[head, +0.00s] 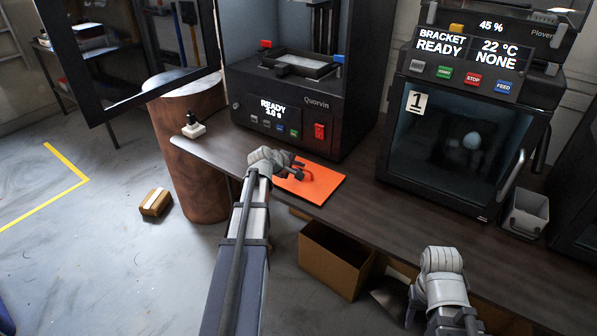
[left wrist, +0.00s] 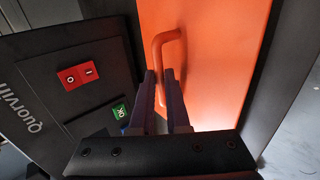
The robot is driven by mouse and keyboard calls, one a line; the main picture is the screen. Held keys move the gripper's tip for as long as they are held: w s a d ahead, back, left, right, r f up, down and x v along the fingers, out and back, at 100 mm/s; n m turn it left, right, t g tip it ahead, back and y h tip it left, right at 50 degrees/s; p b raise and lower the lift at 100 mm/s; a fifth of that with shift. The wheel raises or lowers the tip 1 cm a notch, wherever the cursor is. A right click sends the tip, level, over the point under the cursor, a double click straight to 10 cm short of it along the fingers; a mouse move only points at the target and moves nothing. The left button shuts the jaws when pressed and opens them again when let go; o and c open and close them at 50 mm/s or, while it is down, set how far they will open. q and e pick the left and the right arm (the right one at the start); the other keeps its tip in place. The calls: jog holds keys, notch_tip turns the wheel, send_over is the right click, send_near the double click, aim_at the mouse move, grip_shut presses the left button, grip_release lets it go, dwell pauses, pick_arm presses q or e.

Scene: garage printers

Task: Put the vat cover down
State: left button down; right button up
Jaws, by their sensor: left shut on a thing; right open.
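The vat cover (head: 318,184) is a flat orange panel with a raised orange handle. In the head view it is level at the bench's front edge, before the left printer. I cannot tell whether it touches the bench top. My left gripper (head: 297,174) is at its handle. In the left wrist view the fingers (left wrist: 163,82) are shut on the handle (left wrist: 160,45), with the orange panel (left wrist: 215,60) behind. My right gripper (head: 412,308) is open, low before the bench at the right; its fingers are mostly hidden.
The Quorvin printer (head: 290,113) has its door (head: 130,50) swung open; its display reads READY. A dark bench (head: 365,205) runs to the right, with clear room between the printers. A grey bin (head: 525,214) stands at the right. A cardboard box (head: 335,262) sits below.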

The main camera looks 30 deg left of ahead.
pick_arm(q)
jog(key=shift+f+b, duration=0.2)
jog(key=shift+b, duration=0.1)
jog(key=c, duration=0.9)
grip_release()
jog(key=shift+r, duration=0.15)
jog(key=shift+r+p, duration=0.2)
jog(key=shift+p, duration=0.15)
jog(key=d+p+v, duration=0.1)
jog(key=p+v, duration=0.6)
jog(key=v, duration=0.5)
jog(key=shift+a, duration=0.4)
